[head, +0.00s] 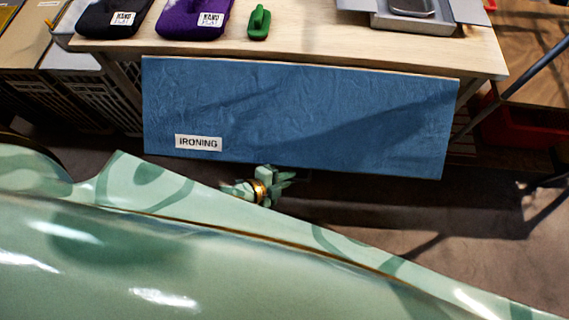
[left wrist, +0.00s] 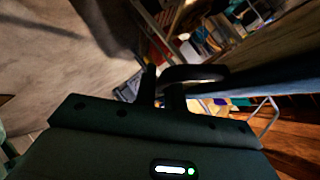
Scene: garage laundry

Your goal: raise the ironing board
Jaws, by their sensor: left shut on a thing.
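The blue ironing board (head: 300,115), with a white IRONING label (head: 198,142), hangs down from the front edge of the wooden table in the head view. My left gripper (head: 265,187) is just below the board's lower edge, partly hidden by my own green body. In the left wrist view, my left gripper (left wrist: 161,84) is shut on a dark loop-shaped handle (left wrist: 200,73) next to the board's blue edge (left wrist: 275,81). The grip itself is dark and hard to make out. My right gripper is in neither view.
Crates stand below at left.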

